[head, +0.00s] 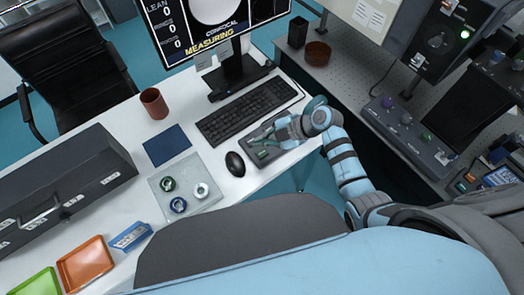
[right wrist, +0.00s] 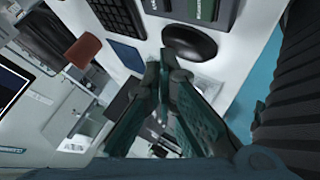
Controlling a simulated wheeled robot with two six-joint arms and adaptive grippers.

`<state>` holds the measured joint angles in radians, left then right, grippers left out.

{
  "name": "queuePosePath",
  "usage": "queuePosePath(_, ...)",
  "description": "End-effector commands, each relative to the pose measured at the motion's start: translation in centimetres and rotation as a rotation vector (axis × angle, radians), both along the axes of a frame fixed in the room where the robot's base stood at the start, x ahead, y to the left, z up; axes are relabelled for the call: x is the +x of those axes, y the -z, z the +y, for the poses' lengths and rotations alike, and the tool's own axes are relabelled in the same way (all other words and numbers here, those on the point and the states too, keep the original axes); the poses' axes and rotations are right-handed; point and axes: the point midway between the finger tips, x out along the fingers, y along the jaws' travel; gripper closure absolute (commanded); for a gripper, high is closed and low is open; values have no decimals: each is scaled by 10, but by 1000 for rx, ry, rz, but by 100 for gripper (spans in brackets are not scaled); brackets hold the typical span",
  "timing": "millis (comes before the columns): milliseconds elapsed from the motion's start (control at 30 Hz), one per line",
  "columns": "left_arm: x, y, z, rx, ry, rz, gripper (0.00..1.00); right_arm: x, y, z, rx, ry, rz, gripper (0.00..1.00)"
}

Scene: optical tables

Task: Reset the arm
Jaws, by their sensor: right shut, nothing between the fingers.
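My right arm (head: 350,170) reaches in from the right over the white desk (head: 225,165). Its gripper (head: 258,143) is over a dark flat device (head: 290,150) beside the keyboard, pointing left towards the mouse. In the right wrist view the fingers (right wrist: 165,70) are shut with nothing between them, and the black mouse (right wrist: 190,42) lies just past their tips. My left gripper is not in view.
A keyboard (head: 250,108), monitor (head: 215,25), brown cup (head: 154,103) and clear tray (head: 187,205) with small round parts stand on the desk. A long grey case (head: 75,180) and orange (head: 87,264) and green (head: 38,283) trays are left. A perforated optical table (head: 345,80) is right.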

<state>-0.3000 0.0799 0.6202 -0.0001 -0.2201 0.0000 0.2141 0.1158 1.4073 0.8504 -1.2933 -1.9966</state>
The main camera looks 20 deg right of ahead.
Motion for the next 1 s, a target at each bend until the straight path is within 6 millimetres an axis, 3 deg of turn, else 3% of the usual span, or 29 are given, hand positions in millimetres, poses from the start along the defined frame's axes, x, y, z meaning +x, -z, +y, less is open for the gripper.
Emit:
queuePosePath(433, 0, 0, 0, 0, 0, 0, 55, 0, 0, 0, 0, 1, 1, 100)
queuePosePath(533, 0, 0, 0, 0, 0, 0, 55, -10, 5, -3, -8, 42, 45, 100)
queuePosePath(667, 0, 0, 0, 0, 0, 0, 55, -56, 21, -22, -56, 268, 237, 100)
queuePosePath(767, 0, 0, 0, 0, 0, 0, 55, -98, 28, -43, -93, 531, 390, 100)
queuePosePath(1000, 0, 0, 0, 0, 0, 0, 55, -174, 11, -89, -92, 1134, 566, 100)
